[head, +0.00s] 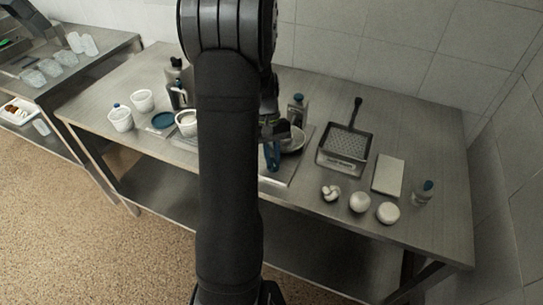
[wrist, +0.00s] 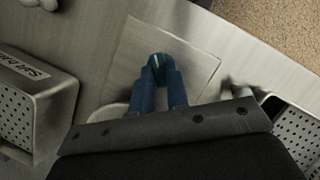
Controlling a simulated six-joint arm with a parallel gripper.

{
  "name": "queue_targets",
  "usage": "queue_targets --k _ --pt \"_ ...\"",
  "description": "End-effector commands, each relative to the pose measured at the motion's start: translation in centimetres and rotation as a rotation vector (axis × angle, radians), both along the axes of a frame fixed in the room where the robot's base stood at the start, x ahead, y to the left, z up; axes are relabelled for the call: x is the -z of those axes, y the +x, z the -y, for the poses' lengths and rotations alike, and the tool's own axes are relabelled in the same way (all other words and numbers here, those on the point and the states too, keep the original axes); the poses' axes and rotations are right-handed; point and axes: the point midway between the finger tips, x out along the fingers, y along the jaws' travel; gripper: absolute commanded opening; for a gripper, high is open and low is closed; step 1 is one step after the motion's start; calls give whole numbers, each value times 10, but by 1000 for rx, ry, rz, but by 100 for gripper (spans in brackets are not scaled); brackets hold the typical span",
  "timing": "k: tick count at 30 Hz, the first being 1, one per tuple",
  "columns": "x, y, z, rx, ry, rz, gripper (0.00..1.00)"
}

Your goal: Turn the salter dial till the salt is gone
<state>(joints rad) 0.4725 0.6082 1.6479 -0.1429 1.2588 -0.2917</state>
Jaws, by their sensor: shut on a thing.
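My gripper (head: 272,157) points down over a flat metal plate (head: 280,178) near the middle of the table, beside a pale round dish (head: 293,142). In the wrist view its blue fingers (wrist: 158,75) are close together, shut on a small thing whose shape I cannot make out. A perforated basket-like box (head: 344,147) with a dark handle and a front label stands to the right of the gripper, apart from it. It also shows in the wrist view (wrist: 42,112). I cannot pick out the salter dial or any salt for sure; my arm hides part of the table.
White round items (head: 360,202) stand at the front right, near a pale board (head: 388,176) and a blue-capped bottle (head: 423,192). White cups (head: 121,118) and a dark bottle (head: 178,88) are on the left. Another perforated basket (wrist: 297,130) is at the right in the wrist view.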

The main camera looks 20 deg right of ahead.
Motion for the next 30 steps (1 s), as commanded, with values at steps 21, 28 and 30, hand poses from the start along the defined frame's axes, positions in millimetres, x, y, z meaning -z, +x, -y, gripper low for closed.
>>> queue_targets --k 21,28,30 --pt "0 -1 4 468 -1 2 0" --pt "0 -1 4 501 0 2 0" --pt "0 -1 4 503 0 2 0"
